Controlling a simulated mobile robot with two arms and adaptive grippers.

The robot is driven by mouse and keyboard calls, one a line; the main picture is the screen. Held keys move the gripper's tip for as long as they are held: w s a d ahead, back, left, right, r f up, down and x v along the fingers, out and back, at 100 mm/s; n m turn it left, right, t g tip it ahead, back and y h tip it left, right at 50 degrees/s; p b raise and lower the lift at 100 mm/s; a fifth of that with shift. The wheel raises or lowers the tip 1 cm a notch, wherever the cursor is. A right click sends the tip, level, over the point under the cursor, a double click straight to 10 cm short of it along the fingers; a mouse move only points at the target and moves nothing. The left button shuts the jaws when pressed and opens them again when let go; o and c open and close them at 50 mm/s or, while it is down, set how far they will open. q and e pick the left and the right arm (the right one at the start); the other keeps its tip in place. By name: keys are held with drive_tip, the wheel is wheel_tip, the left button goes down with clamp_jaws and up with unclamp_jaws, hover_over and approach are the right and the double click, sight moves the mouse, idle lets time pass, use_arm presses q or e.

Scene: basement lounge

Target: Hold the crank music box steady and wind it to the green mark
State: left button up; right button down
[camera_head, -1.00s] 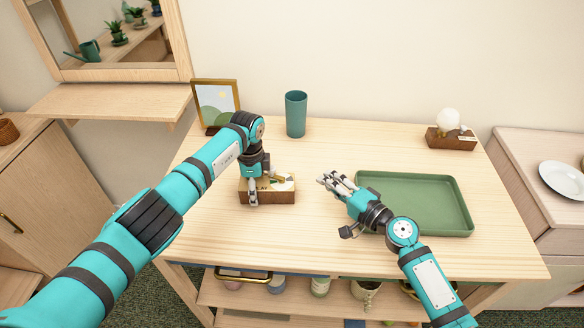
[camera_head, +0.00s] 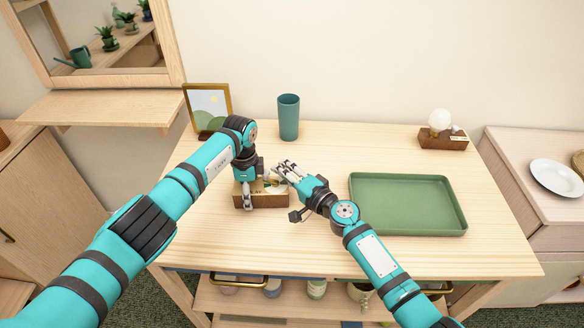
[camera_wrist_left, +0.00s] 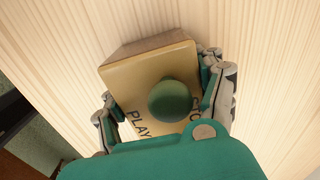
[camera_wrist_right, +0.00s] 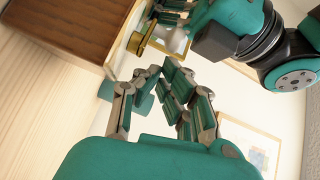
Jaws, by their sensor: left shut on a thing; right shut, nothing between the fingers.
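The crank music box (camera_head: 272,201) is a small wooden box on the table. My left gripper (camera_head: 249,190) is shut on it, with fingers on opposite sides in the left wrist view (camera_wrist_left: 162,105). That view shows a cream top with a green round knob (camera_wrist_left: 170,101), the word PLAY and partly covered lettering. My right gripper (camera_head: 283,168) is shut and empty beside the box's right end. In the right wrist view, the box's brown side (camera_wrist_right: 75,22) and a brass crank (camera_wrist_right: 143,38) are beyond the fingertips (camera_wrist_right: 163,75). I cannot make out the green mark.
A green tray (camera_head: 408,230) lies to the right. A teal cup (camera_head: 289,117) and a picture frame (camera_head: 208,108) stand behind the box. A wooden block with a white bulb (camera_head: 441,138) is at the back right. The table's front middle is clear.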

drive_tip(key=shift+a, duration=0.15)
drive_tip(key=shift+a+n+g+y, duration=0.2)
drive_tip(key=shift+n+g+y, duration=0.2)
drive_tip(key=shift+y, duration=0.1)
drive_tip(key=shift+a+f+n+g+y, duration=0.1)
drive_tip(key=shift+a+n+g+y, duration=0.05)
drive_tip(key=shift+n+g+y, duration=0.5)
drive_tip(key=shift+a+g+y, duration=0.25)
drive_tip(key=shift+g, duration=0.1)
drive_tip(key=s+d+r, duration=0.1)
drive_tip(key=s+d, duration=0.1)
drive_tip(key=d, duration=0.9)
drive_tip(key=shift+d, duration=0.25)
